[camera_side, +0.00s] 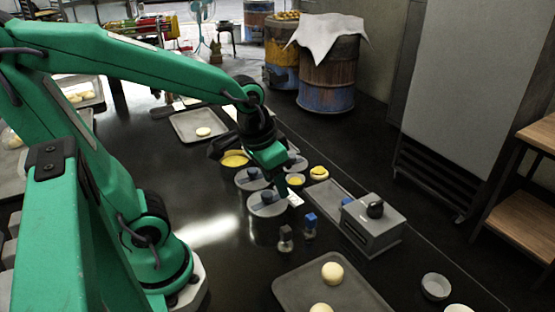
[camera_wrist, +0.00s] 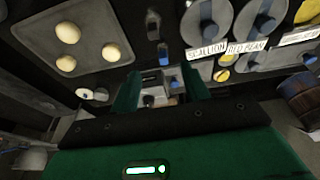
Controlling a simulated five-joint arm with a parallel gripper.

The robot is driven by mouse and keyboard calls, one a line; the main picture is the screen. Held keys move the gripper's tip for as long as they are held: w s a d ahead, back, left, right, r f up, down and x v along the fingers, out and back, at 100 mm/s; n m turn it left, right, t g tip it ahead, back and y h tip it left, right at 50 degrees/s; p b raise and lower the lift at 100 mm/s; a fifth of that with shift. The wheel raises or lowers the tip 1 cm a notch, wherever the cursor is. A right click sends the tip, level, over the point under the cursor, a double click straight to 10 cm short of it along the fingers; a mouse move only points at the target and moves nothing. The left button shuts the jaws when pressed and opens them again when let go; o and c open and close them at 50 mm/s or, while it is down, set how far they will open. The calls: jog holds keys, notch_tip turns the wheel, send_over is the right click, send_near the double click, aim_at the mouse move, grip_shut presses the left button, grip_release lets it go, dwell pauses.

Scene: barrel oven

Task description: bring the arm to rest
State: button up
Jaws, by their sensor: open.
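My gripper (camera_side: 281,182) hangs above the black table, over the group of round containers, in the side view. In the wrist view my gripper (camera_wrist: 160,88) shows two green fingers spread apart, with nothing held between them. A grey box with a dark knob (camera_side: 373,230) stands to the right of my gripper in the side view. The same grey box (camera_wrist: 158,88) shows beyond and between the fingers in the wrist view. Whether the fingertips touch any container is hard to tell in the side view.
Grey-lidded containers (camera_side: 267,203) stand beneath my gripper, near labels reading scallion and red bean (camera_wrist: 228,48). Small blue-topped bottles (camera_side: 310,225) stand close by. A tray (camera_side: 292,290) with dough balls lies in front; another tray (camera_side: 186,128) lies behind. Barrels (camera_side: 328,85) stand beyond the table.

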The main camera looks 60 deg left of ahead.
jog(key=s+r+t, duration=0.2)
jog(key=s+r, duration=0.1)
jog(key=r, duration=0.3)
jog(key=shift+s+a+t, duration=0.3)
jog(key=shift+s+a, duration=0.1)
jog(key=shift+a, duration=0.05)
